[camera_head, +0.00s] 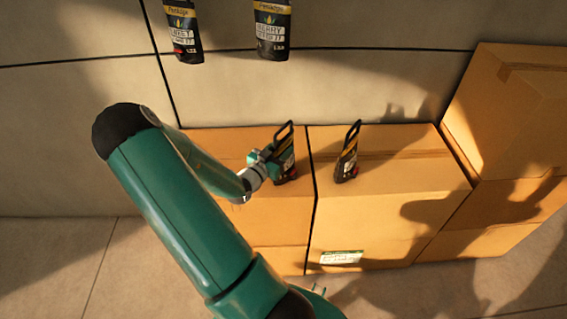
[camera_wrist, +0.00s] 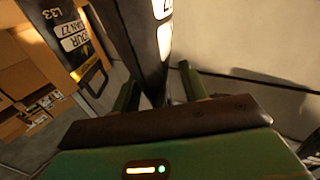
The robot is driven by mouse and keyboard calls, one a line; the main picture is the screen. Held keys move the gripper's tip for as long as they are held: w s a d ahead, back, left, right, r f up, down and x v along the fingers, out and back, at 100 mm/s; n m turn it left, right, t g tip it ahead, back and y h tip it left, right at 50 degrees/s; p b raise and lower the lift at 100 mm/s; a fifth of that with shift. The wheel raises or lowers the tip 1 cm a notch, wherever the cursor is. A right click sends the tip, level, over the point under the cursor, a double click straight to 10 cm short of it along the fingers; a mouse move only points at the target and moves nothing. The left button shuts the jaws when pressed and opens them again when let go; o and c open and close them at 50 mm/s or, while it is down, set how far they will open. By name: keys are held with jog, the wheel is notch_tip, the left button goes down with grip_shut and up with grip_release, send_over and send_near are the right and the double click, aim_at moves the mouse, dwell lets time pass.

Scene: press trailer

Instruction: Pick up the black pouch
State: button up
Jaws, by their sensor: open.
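A black pouch (camera_head: 285,158) with a loop handle at its top stands on a cardboard box, and a second black pouch (camera_head: 347,155) stands to its right. My gripper (camera_head: 266,163) is right at the left pouch and partly covers it. In the wrist view a dark pouch (camera_wrist: 140,35) rises between the two green fingers of my gripper (camera_wrist: 158,78). The jaws are open, and I cannot tell whether a finger touches it. The other pouch (camera_wrist: 68,35), with white labels, shows at the left of the wrist view.
Two more black pouches, one on the left (camera_head: 182,30) and one on the right (camera_head: 271,30), show at the top against the pale wall panels (camera_head: 400,80). The cardboard box (camera_head: 390,205) under the right pouch has a label. Taller stacked boxes (camera_head: 520,110) stand at the right.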

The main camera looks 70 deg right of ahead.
grip_shut()
dwell(1.3)
